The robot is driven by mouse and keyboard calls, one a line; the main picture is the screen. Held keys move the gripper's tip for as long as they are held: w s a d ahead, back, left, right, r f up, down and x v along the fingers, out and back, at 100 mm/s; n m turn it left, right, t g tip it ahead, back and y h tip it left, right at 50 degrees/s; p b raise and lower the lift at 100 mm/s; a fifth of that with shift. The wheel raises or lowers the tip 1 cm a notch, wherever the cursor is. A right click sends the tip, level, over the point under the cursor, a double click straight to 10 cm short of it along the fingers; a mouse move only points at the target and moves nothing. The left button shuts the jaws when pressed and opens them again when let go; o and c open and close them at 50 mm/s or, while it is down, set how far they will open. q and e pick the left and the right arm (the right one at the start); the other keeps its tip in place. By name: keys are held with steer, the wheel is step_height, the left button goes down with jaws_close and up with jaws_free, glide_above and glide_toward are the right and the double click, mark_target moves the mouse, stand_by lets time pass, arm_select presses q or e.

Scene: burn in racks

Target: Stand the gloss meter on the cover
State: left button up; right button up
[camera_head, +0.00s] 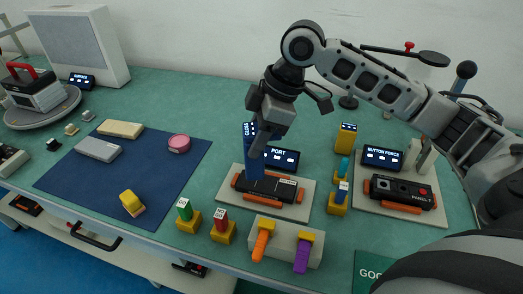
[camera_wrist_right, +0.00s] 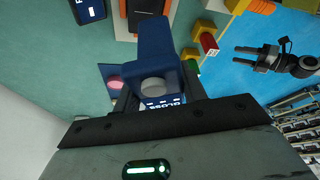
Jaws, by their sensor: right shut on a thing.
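The gloss meter (camera_head: 254,162) is a tall dark blue block marked GLOSS. My right gripper (camera_head: 262,128) is shut on its upper part and holds it upright. It also shows in the wrist view (camera_wrist_right: 156,48), between the fingers. The cover (camera_head: 276,188) appears to be the black panel between orange clamps in front of the PORT sign. The gloss meter's lower end overlaps its rear left part in the head view; I cannot tell whether they touch. A dark two-fingered gripper, seemingly my left (camera_wrist_right: 268,60), shows over the floor in the wrist view; its opening is unclear.
The PORT sign (camera_head: 282,159) stands close behind the cover. A second fixture with a black panel (camera_head: 401,193) is at the right. Small blocks on yellow bases (camera_head: 223,231) and a grey holder (camera_head: 282,236) stand in front. A blue mat (camera_head: 80,181) lies left.

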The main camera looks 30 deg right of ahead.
steer(key=f, duration=0.1)
steer(key=d+f, duration=0.1)
steer(key=f, duration=0.1)
steer(key=shift+d+f, duration=0.15)
steer(key=shift+f, duration=0.6)
steer(key=o, duration=1.1)
steer(key=shift+f, duration=0.1)
steer(key=v, duration=1.2)
steer(key=shift+p, duration=0.3)
